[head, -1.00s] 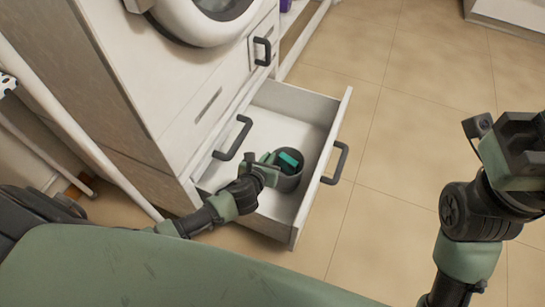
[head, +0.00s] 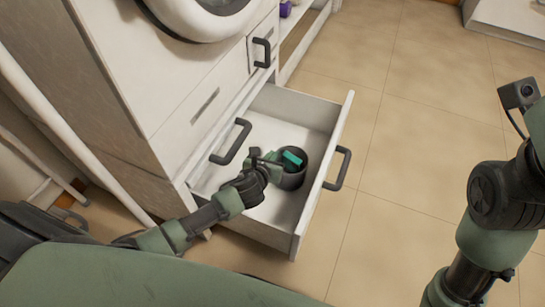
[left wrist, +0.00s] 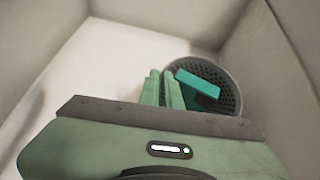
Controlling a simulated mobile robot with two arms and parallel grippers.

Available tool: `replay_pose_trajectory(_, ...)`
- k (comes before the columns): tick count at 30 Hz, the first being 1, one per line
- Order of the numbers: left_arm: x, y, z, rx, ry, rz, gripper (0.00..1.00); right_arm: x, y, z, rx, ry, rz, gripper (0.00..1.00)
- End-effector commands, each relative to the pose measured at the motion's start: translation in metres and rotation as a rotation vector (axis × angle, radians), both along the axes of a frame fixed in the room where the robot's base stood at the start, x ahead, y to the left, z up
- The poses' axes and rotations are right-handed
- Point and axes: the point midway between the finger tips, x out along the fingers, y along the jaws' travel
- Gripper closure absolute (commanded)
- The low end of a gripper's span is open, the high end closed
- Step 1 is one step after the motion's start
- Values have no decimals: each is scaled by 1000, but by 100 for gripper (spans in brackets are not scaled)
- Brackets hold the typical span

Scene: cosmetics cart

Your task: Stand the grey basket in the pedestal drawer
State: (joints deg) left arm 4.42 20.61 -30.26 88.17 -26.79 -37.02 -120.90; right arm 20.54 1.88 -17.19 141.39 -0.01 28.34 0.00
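The grey basket (head: 293,179) stands upright on the floor of the open pedestal drawer (head: 320,190), near the drawer front. A teal block (head: 292,159) lies in the basket. The left wrist view also shows the perforated basket (left wrist: 232,92) and the teal block (left wrist: 198,84). My left gripper (head: 266,160) is inside the drawer at the basket's left side. Its two green fingers (left wrist: 162,90) are slightly apart, with a narrow gap and nothing clearly held between them. The right finger overlaps the basket's rim in that view. My right gripper is outside the frame.
The drawer's front handle (head: 343,168) sticks out to the right. A round-doored appliance (head: 205,22) stands above. The tiled floor (head: 410,130) to the right is clear.

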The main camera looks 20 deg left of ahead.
Motion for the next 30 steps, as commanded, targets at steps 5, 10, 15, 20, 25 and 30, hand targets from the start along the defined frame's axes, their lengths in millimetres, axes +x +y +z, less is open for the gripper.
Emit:
replay_pose_trajectory(5,0,0,-2,-1,0,1,100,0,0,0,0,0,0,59)
replay_pose_trajectory(10,0,0,-2,-1,0,1,74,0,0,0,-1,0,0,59)
replay_pose_trajectory(15,0,0,-2,-1,0,1,74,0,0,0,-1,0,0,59)
replay_pose_trajectory(20,-4,0,3,1,1,-1,74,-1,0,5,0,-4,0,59)
replay_pose_trajectory(25,-27,-1,21,1,3,-1,74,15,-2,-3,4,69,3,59)
replay_pose_trajectory(30,-60,-3,41,1,4,-2,74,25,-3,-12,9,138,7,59)
